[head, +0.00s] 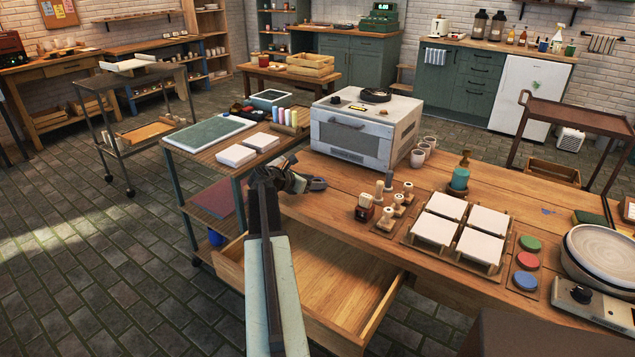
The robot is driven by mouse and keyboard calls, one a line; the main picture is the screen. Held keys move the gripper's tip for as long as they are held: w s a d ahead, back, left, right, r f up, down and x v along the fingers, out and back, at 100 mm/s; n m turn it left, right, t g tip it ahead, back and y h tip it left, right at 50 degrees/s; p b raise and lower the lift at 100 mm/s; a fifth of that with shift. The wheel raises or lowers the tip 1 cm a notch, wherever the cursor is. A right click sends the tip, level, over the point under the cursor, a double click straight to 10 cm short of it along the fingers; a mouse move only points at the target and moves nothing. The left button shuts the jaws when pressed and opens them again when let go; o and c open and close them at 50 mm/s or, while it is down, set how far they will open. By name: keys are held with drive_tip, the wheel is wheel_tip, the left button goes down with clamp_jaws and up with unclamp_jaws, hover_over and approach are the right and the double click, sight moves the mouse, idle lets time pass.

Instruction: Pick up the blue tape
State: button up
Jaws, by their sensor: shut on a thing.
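My gripper (294,181) is at the end of the raised arm, above the open wooden drawer and near the left end of the wooden worktable. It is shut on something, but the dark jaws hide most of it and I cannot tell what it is. A small grey-blue item (317,183) shows just right of the jaws; I cannot tell if it is held or lies on the table. No roll is clearly recognisable as the blue tape. A small blue item (215,238) sits low on the cart at left, too small to identify.
The open drawer (375,302) juts out below the worktable (340,205). The cart (180,140) with white tiles stands close at left. A white kiln (365,128), wooden stamps (388,222) and a rack of white tiles (435,229) are on the table. Floor at left is clear.

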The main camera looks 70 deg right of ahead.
drive_tip(key=shift+r+p, duration=0.5)
wheel_tip(320, 180, up, 3)
drive_tip(key=p, duration=0.3)
drive_tip(key=s+a, duration=0.3)
drive_tip(key=a, duration=0.1)
drive_tip(key=s+a, duration=0.3)
drive_tip(key=a, duration=0.1)
drive_tip(key=s+a+r+p, duration=0.1)
drive_tip(key=s+a, duration=0.2)
drive_tip(key=a, duration=0.1)
drive_tip(key=shift+s+a, duration=0.35)
drive_tip(key=shift+a, duration=0.05)
